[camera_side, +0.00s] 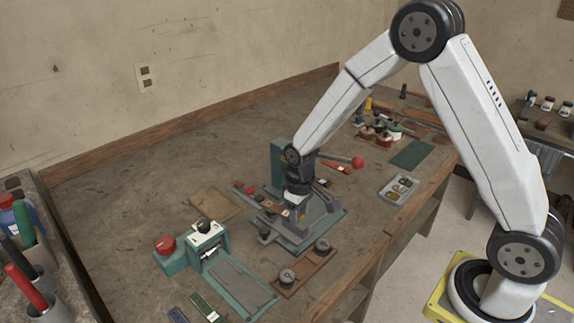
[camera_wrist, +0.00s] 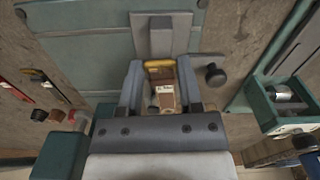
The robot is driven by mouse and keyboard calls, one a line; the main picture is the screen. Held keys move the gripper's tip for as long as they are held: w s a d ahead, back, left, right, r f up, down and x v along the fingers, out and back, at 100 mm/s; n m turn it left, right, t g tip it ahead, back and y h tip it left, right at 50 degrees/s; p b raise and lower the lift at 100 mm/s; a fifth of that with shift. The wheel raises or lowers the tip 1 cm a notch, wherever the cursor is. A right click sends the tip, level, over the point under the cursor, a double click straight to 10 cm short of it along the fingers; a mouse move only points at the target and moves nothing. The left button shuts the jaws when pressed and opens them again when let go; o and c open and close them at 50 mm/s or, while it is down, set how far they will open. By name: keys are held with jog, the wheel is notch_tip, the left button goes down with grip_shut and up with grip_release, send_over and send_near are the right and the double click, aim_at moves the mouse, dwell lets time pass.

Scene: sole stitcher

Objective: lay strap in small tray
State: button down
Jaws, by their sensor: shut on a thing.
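My gripper (camera_wrist: 161,85) is shut on a small brown piece with a yellow end and a white label, which I take to be the strap (camera_wrist: 165,97). In the side view my gripper (camera_side: 297,212) points down over the grey-and-green press fixture (camera_side: 318,222), and the strap is mostly hidden between the fingers. Whether the strap touches the fixture cannot be told. A small grey tray (camera_side: 386,194) with several round pieces lies near the table's right edge. A shallow tan tray or board (camera_side: 215,204) lies left of the fixture; which one is the small tray is unclear.
A red-knobbed lever (camera_side: 357,162) sticks out right of the fixture. A teal machine with a red button (camera_side: 166,244) stands front left. A brown board (camera_side: 307,271) with two round knobs lies in front.

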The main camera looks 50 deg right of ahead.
jog(key=shift+r, duration=0.5)
jog(key=s+r, duration=1.1)
jog(key=s, duration=0.3)
jog(key=shift+w, duration=0.1)
dwell(0.4)
jog(key=w+a+f, duration=0.2)
jog(key=w+a, duration=0.1)
jog(key=w, duration=0.7)
jog(key=w+a+f+m, duration=0.1)
jog(key=w+a+f, duration=0.1)
jog(key=w, duration=0.8)
jog(key=shift+w+a+f, duration=0.15)
jog(key=shift+a+f, duration=0.05)
jog(key=shift+a, duration=0.55)
